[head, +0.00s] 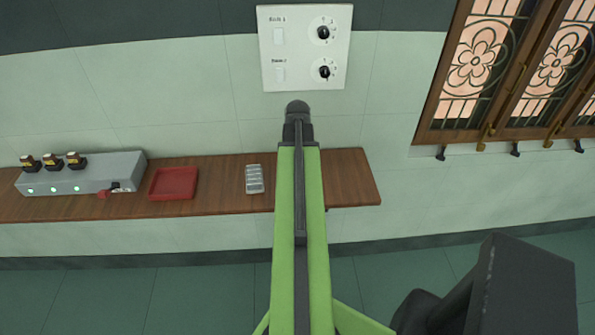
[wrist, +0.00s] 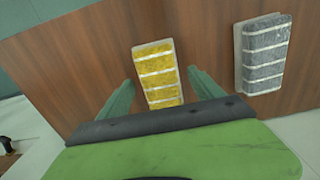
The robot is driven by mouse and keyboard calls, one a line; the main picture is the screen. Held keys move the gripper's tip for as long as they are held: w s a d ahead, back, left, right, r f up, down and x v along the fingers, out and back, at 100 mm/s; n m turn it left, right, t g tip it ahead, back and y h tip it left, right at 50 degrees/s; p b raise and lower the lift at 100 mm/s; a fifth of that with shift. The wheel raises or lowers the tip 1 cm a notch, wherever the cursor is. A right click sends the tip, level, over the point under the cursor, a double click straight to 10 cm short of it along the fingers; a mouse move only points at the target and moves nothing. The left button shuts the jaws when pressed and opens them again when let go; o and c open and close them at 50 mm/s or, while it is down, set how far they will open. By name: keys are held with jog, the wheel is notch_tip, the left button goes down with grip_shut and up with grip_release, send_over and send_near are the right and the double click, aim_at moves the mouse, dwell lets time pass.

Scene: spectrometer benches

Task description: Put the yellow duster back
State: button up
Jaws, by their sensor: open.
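In the wrist view the yellow duster (wrist: 159,75), with pale stripes and a pale backing, lies on a brown wooden shelf. My gripper (wrist: 160,88) is open, with one green finger on each side of the duster. I cannot tell whether the fingers touch it or how far above the shelf they are. The near end of the duster is hidden by my gripper body. In the head view my arm covers the yellow duster and the gripper's fingers.
A grey striped duster (wrist: 264,54) lies right of the yellow one; it also shows in the head view (head: 254,179). A red tray (head: 173,183) and a grey box with lights (head: 80,174) stand further left on the shelf (head: 222,187). A switch panel (head: 304,48) is on the wall above.

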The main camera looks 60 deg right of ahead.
notch_tip(320, 180, up, 12)
jog(key=p, duration=1.1)
jog(key=shift+p, duration=0.35)
jog(key=w+a+n, duration=0.5)
jog(key=w+a, duration=1.1)
jog(key=a, duration=0.4)
jog(key=w+a+n, duration=0.3)
jog(key=a, duration=1.1)
jog(key=w+a+n, duration=0.3)
jog(key=a, duration=1.2)
jog(key=shift+a, duration=0.3)
